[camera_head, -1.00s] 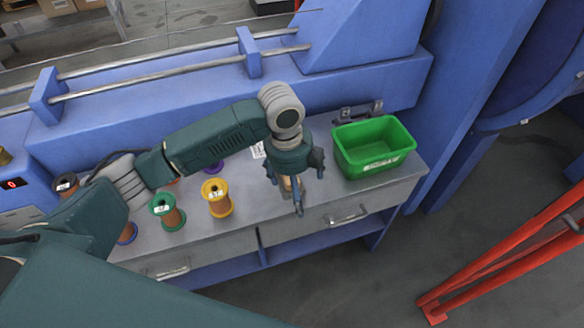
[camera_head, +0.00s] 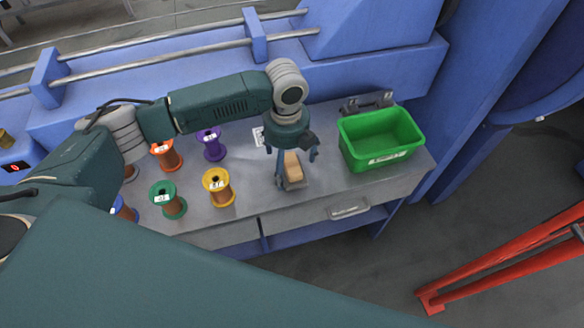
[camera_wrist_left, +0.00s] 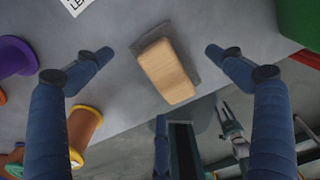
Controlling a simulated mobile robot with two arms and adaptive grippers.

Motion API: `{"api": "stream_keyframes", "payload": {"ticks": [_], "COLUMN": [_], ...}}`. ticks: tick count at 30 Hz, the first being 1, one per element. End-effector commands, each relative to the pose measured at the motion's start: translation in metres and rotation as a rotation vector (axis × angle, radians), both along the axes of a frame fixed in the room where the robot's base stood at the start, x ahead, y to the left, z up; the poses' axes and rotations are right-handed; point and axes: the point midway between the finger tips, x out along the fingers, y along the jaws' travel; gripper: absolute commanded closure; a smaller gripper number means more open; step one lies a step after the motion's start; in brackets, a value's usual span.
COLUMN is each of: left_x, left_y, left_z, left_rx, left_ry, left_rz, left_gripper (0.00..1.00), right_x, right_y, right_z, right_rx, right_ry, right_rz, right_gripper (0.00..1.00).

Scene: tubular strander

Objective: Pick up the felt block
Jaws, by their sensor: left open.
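The felt block (camera_head: 293,168) is a light wooden block with a grey felt layer. It lies on the grey bench top near the front edge, left of the green bin. In the left wrist view the block (camera_wrist_left: 168,72) lies tilted, wood side up, between and slightly below the fingertips in the picture. My left gripper (camera_head: 297,170) points down over the block with its fingers spread on both sides. In the left wrist view both fingers (camera_wrist_left: 158,52) are apart, with gaps to the block.
A green bin (camera_head: 347,152) stands right of the block. Several spools stand to the left, the nearest a yellow-flanged one (camera_head: 217,187) and a purple one (camera_head: 211,145). A white label (camera_head: 258,136) lies behind. A blue machine wall (camera_head: 180,85) closes the back.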

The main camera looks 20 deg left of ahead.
Motion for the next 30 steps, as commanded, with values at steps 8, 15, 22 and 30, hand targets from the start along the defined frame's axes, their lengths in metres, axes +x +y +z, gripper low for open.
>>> {"api": "stream_keyframes", "payload": {"ticks": [8,15,22,30], "left_x": [-0.001,-0.001,-0.001,-0.001], "left_y": [0.001,0.001,0.001,0.001], "left_z": [-0.028,-0.028,-0.028,-0.027], "left_rx": [0.0,0.0,0.0,0.0], "left_ry": [-0.001,-0.001,-0.001,-0.001], "left_rz": [0.0,0.0,0.0,0.0], "left_gripper": [0.06,0.14,0.56,0.57], "right_x": [0.0,0.0,0.0,0.0], "right_y": [0.0,0.0,0.0,0.0], "right_z": [0.002,0.002,0.002,0.002], "right_rx": [0.0,0.0,0.0,0.0], "right_ry": [0.0,0.0,0.0,0.0], "right_rz": [0.0,0.0,-0.001,-0.001], "right_gripper": [0.6,0.6,0.6,0.6]}}
